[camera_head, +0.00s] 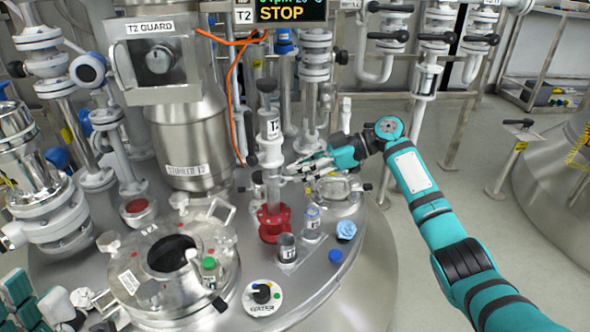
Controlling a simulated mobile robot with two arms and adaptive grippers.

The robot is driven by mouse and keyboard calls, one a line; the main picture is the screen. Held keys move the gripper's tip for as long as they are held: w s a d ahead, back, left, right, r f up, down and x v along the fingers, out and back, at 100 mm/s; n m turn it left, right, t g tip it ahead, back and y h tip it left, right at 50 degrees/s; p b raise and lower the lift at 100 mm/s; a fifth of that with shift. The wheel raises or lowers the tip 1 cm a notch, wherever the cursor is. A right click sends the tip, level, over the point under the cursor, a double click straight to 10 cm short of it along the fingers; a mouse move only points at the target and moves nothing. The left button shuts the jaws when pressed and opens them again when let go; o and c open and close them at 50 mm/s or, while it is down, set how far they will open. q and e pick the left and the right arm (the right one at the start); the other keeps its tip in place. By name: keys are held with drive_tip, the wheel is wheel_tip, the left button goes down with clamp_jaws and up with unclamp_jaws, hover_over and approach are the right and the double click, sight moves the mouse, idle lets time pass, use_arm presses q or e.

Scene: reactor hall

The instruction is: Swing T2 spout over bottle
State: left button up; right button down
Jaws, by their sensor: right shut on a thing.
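A small open-topped bottle (287,248) with a pale label stands just in front of the red flange. I cannot tell whether the spout's mouth is over the bottle.

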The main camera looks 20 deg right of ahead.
drive_tip(key=shift+d, duration=0.1)
drive_tip(key=c, duration=1.3)
unclamp_jaws()
drive_tip(key=v, duration=1.2)
drive_tip(key=shift+d, duration=0.1)
